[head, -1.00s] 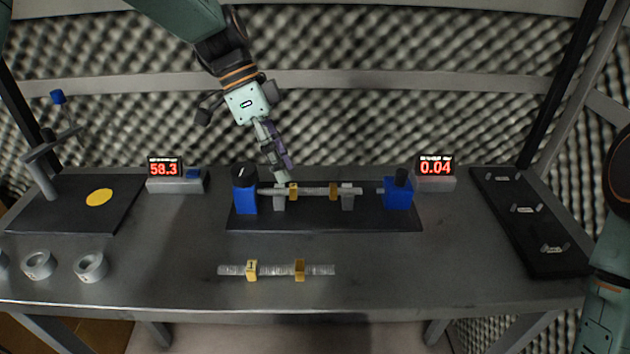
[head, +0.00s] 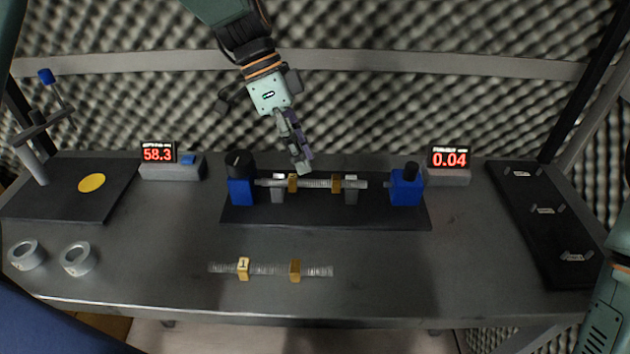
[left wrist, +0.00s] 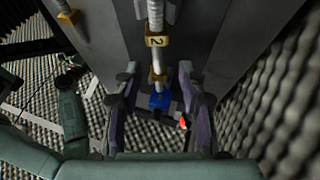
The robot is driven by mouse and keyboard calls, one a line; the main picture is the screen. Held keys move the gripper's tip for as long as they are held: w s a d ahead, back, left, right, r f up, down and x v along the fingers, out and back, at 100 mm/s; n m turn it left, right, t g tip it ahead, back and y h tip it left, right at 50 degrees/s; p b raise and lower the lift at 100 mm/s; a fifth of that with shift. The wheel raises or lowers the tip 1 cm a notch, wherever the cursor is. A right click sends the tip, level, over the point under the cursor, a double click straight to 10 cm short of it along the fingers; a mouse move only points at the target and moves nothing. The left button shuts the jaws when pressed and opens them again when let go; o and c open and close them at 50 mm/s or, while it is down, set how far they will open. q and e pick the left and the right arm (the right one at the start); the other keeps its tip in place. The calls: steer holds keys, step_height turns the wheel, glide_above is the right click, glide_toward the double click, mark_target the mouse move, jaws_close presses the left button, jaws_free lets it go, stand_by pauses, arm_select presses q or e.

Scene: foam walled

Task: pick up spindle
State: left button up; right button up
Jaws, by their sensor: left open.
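One spindle (head: 315,184), a grey ribbed rod with two yellow collars, rests on the supports of a black fixture (head: 270,214) between two blue end blocks. In the left wrist view this spindle (left wrist: 156,18) has a collar marked 2 and runs toward the gap between my fingers. A second spindle (head: 268,269), with a collar marked 1, lies on the table in front. My left gripper (head: 303,168) is open and empty, just behind and above the fixture spindle, right of its left collar. It also shows in the left wrist view (left wrist: 158,82). My right gripper is out of view.
Two grey rings (head: 77,260) lie at front left. A black plate with a yellow disc (head: 91,183) and a stand is at far left. Displays (head: 173,163) read 58.3 and 0.04. A black rack plate (head: 545,232) is at right.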

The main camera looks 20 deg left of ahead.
mark_target(313, 180)
arm_select(q)
steer(key=x, duration=0.4)
steer(key=shift+s+b, duration=0.1)
steer(key=shift+b, duration=0.3)
steer(key=shift+s+d+f, duration=0.1)
steer(key=shift+s+d, duration=0.15)
steer(key=shift+d, duration=0.05)
steer(key=shift+w+a, duration=0.15)
steer(key=shift+a, duration=0.1)
steer(key=shift+w+a+f, duration=0.1)
steer(key=shift+f, duration=0.05)
steer(key=shift+c, duration=0.8)
steer(key=shift+d, duration=0.3)
steer(key=c, duration=0.4)
steer(key=shift+a, duration=0.15)
jaws_close()
